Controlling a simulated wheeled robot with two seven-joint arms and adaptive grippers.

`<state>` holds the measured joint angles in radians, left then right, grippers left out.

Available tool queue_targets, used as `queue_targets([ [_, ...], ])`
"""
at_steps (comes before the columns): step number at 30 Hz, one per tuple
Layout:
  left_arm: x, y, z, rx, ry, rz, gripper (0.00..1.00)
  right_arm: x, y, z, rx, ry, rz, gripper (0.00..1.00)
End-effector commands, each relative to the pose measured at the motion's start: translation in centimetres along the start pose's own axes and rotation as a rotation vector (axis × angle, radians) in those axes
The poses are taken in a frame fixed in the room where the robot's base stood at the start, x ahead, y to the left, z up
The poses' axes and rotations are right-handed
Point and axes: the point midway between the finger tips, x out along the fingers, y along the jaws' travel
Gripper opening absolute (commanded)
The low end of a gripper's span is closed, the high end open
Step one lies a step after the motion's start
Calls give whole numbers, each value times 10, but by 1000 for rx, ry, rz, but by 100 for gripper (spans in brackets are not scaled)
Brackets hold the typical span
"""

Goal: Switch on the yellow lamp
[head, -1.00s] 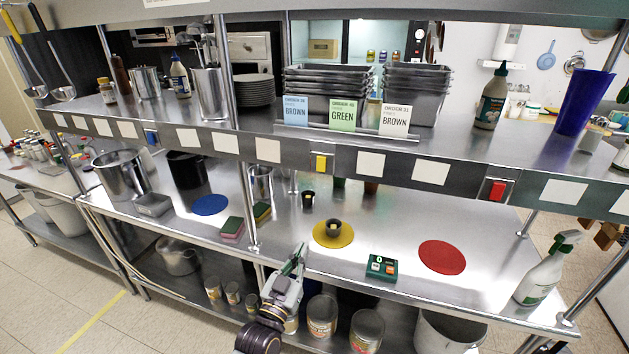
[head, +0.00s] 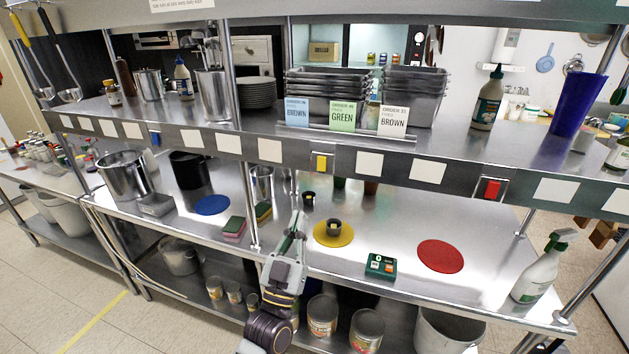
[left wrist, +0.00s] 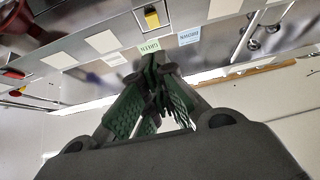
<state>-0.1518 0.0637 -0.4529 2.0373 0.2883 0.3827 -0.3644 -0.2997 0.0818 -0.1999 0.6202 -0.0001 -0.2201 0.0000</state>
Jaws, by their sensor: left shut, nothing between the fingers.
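A yellow switch (head: 321,162) sits on the front edge of the upper shelf, above a yellow disc (head: 333,233) on the counter. It also shows at the top of the left wrist view (left wrist: 152,17). No lamp can be made out under the shelf. My left gripper (head: 297,218) is shut and empty, its green fingers pointing up. In the head view it is below and left of the switch, apart from it. The closed fingertips (left wrist: 158,62) show below the switch in the left wrist view. My right gripper is not in view.
A blue switch (head: 154,139) and a red switch (head: 491,188) are on the same shelf edge. A green timer box (head: 381,266) is near the counter's front. A shelf post (head: 248,200) stands left of my gripper.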

Motion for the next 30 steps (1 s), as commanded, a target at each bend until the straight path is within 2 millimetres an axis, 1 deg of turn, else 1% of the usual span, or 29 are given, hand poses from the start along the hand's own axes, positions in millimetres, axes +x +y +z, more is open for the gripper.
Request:
queue_targets([
  [5,3,0,0,0,-1,0,0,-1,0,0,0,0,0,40],
  [11,15,0,0,0,0,-1,0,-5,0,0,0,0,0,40],
  [30,78,0,-1,0,0,0,0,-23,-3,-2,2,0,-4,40],
])
